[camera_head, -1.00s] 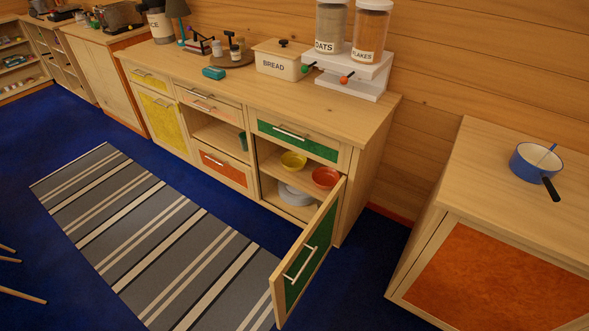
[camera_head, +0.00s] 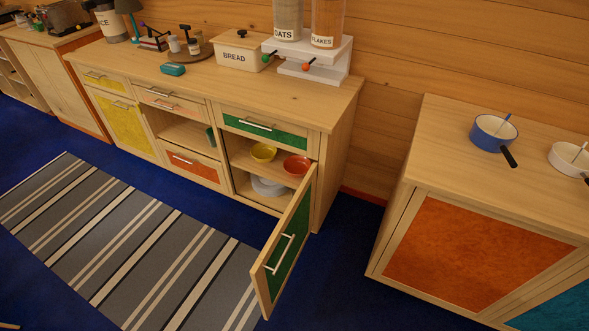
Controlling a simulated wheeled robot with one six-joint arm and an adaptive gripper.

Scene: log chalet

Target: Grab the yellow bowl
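The yellow bowl (camera_head: 263,152) sits on the upper shelf inside the open compartment of the wooden cabinet. A red-orange bowl (camera_head: 297,166) stands beside it on the right, on the same shelf. White dishes (camera_head: 268,187) are on the level below. The green cabinet door (camera_head: 288,245) stands open, swung out toward the viewer to the right of the bowls. My gripper is not in view.
A striped grey rug (camera_head: 120,245) lies on the blue floor in front of the cabinet. A second cabinet (camera_head: 480,255) at the right bears a blue pan (camera_head: 492,134) and a white pan. The bread box (camera_head: 240,52) and cereal dispensers stand on the counter.

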